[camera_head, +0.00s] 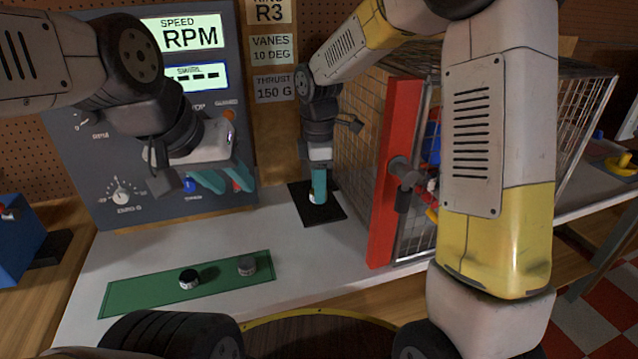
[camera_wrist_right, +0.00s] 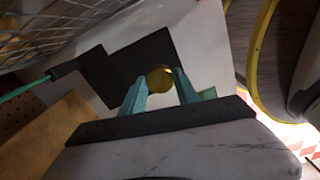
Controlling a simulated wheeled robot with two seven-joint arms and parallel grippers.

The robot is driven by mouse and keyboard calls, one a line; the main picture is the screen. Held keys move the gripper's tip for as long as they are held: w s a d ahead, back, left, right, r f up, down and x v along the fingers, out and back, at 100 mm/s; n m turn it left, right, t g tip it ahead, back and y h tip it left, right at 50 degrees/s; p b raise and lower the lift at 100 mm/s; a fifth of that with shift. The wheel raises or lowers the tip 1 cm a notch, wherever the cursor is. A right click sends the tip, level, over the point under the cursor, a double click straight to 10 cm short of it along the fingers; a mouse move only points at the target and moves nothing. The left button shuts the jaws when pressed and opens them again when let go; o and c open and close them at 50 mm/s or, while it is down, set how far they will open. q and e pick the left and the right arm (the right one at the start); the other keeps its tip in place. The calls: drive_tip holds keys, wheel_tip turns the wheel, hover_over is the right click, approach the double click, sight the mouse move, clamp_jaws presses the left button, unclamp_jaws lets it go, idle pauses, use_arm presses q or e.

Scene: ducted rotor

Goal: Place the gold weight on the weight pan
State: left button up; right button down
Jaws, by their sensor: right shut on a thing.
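The gold weight (camera_wrist_right: 160,77) shows in the right wrist view as a round yellow disc between the teal fingertips. My right gripper (camera_head: 318,190) is shut on it, pointing down over the black square weight pan (camera_head: 328,213). The pan also shows in the right wrist view (camera_wrist_right: 138,62), behind the weight. In the head view the fingers mostly hide the weight. I cannot tell whether the weight touches the pan. My left gripper (camera_head: 226,181) is open and empty in front of the grey instrument panel, its teal fingers apart.
A green mat (camera_head: 135,297) holds a black weight (camera_head: 189,279) and a grey weight (camera_head: 247,265). A wire mesh cage with a red-framed door (camera_head: 390,200) stands right of the pan. The instrument panel (camera_head: 85,160) is behind. White bench between mat and pan is clear.

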drive_tip(key=shift+w+f, duration=0.1)
drive_tip(key=shift+w, duration=1)
drive_tip(key=shift+f, duration=1.75)
drive_tip(key=shift+f, duration=0.1)
drive_tip(key=c, duration=0.9)
unclamp_jaws()
wheel_tip(320, 180, up, 12)
drive_tip(key=shift+s+r, duration=0.1)
drive_tip(key=shift+r, duration=0.05)
